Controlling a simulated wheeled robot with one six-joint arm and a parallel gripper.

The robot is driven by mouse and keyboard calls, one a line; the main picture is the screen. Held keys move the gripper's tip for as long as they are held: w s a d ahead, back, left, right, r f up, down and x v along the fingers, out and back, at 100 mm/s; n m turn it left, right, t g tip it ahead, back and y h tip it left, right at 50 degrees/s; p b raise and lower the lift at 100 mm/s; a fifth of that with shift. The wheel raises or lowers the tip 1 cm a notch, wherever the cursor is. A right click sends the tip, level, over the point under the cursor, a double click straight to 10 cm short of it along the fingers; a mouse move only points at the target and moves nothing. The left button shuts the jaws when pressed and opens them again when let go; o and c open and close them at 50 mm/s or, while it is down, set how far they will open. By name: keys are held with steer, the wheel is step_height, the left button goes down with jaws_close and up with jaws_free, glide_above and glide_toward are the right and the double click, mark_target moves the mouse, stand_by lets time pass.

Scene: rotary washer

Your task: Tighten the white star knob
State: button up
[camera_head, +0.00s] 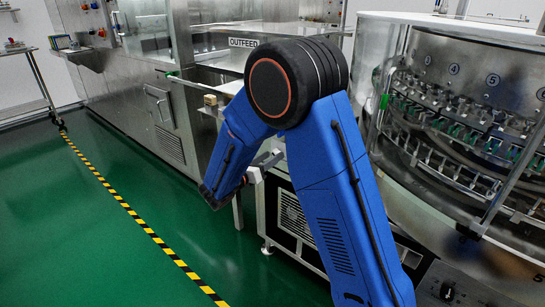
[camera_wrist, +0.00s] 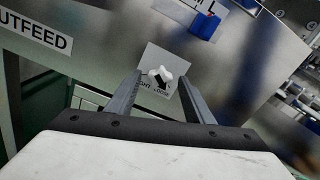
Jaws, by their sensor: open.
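The white star knob (camera_wrist: 160,74) shows in the wrist view on a pale label plate with a black arrow and partly readable lettering. The plate is on a grey metal panel. My gripper (camera_wrist: 160,79) is open, with one finger on each side of the knob in the picture. The fingers appear apart from the knob, and I cannot tell how much depth lies between them. In the head view, my gripper (camera_head: 272,160) shows small beside the machine, partly behind my blue arm. I cannot make out the knob in the head view.
A blue handle (camera_wrist: 205,26) stands on another label above right of the knob. The OUTFEED sign (camera_head: 243,42) is on the machine. The rotary washer (camera_head: 470,110) with its glass guard fills the right. Green floor (camera_head: 70,220) with a striped line lies clear at left.

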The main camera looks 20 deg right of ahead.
steer(key=shift+x, duration=0.8)
steer(key=c, duration=1.1)
steer(key=shift+o, duration=0.2)
